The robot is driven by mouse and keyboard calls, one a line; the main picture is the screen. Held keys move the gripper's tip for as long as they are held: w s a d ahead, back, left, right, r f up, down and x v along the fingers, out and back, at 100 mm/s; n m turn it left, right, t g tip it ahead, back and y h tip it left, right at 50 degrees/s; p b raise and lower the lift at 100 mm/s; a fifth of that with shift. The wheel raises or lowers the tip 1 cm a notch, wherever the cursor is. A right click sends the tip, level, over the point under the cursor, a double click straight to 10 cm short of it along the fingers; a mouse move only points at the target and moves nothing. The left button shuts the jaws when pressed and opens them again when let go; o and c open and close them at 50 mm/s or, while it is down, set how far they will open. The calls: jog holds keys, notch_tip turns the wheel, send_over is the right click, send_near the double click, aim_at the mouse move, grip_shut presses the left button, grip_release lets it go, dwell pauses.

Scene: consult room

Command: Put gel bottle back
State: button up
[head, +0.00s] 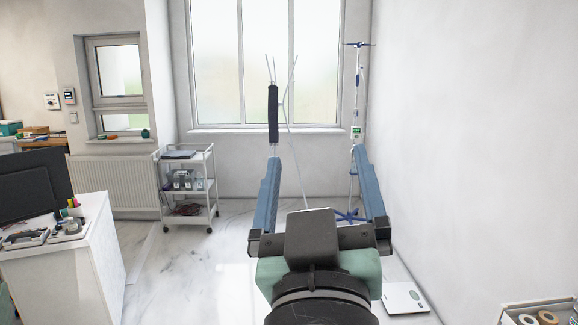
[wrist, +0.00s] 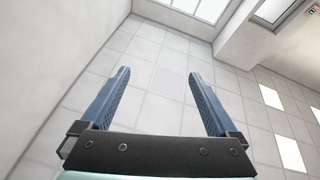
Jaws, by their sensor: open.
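My gripper (head: 316,154) is raised in the middle of the head view with its two blue fingers wide apart. Nothing is between the fingers. The wrist view also shows the gripper (wrist: 158,73) open and empty, against a tiled ceiling. I cannot make out a gel bottle for certain. Several small containers (head: 184,181) stand on the middle shelf of a white trolley (head: 188,155), to the left of the gripper and farther away. They are too small to identify.
A white desk unit (head: 60,265) with a dark monitor (head: 34,184) and small items stands at the left. An IV stand (head: 356,110) is by the back right corner. A flat scale (head: 404,298) lies on the floor at right. Marble floor (head: 170,265) is clear before the trolley.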

jog(key=s+a+r+t, duration=0.1)
jog(key=s+r+t, duration=0.1)
jog(key=s+r, duration=0.2)
jog(key=s+a+r+m+t+y, duration=0.1)
jog(key=s+r+t, duration=0.1)
jog(key=s+r, duration=0.2)
notch_tip(320, 180, up, 3)
jog(key=shift+s+a+r+m+t, duration=0.1)
jog(key=shift+s+a+m+t, duration=0.2)
jog(key=shift+a+t, duration=0.1)
jog(key=shift+r+p, duration=0.4)
jog(key=shift+p, duration=0.05)
jog(key=shift+w, duration=0.1)
